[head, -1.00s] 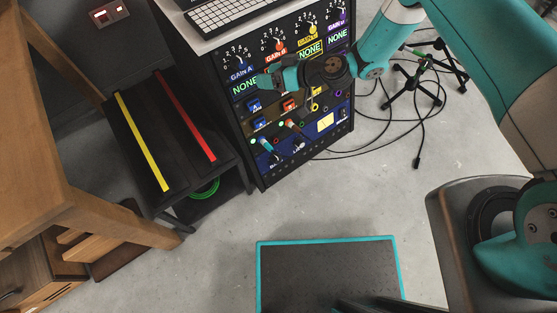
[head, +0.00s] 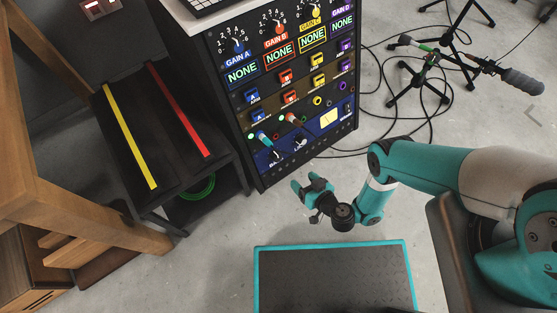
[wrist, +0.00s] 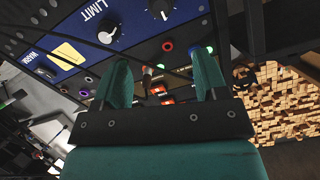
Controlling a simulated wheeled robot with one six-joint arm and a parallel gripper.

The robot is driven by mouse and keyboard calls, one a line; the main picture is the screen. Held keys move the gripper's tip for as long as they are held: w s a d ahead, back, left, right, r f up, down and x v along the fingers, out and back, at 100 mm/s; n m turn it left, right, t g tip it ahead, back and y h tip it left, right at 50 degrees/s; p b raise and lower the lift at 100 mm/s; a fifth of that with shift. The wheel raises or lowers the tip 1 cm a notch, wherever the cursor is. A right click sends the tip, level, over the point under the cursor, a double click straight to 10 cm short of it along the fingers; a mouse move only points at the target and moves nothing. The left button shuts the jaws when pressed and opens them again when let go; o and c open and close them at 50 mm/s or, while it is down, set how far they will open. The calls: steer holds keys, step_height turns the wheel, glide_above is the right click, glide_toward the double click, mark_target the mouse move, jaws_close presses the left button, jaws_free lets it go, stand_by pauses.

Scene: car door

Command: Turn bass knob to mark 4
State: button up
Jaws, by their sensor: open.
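The bass knob (head: 275,155) is a small dark knob at the lower left of the rack's blue bottom panel. Its label is partly readable in the head view, and its scale marks are too small to read. In the wrist view, a knob with a white pointer (wrist: 160,8), likely the bass knob, is at the top edge, beside the knob labelled LIMIT (wrist: 108,32). My gripper (head: 306,182) is open and empty, in front of the rack's lower part and apart from it. Its two teal fingers also show in the wrist view (wrist: 163,62).
The rack's GAIN knobs (head: 277,27) and colored switches are above. A low black shelf (head: 160,125) with yellow and red strips stands left. A teal-edged platform (head: 335,280) lies in front. Microphone stands (head: 425,80) and cables are at right. Floor between rack and platform is clear.

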mark_target(278, 159)
steer(key=b+x, duration=0.3)
steer(key=b, duration=0.1)
steer(key=b+x, duration=0.8)
steer(key=shift+s+f, duration=0.1)
steer(key=shift+f, duration=0.2)
steer(key=b+x, duration=0.2)
steer(key=b, duration=0.3)
steer(key=shift+w+a+f, duration=0.2)
steer(key=shift+w, duration=0.1)
steer(key=w+b, duration=0.1)
steer(key=b, duration=0.3)
steer(key=shift+w+a+f, duration=0.1)
steer(key=shift+a+f, duration=0.05)
steer(key=shift+a, duration=0.25)
steer(key=shift+b, duration=0.4)
steer(key=shift+w+r, duration=0.1)
steer(key=shift+r, duration=0.1)
steer(key=shift+c, duration=0.3)
steer(key=c, duration=0.9)
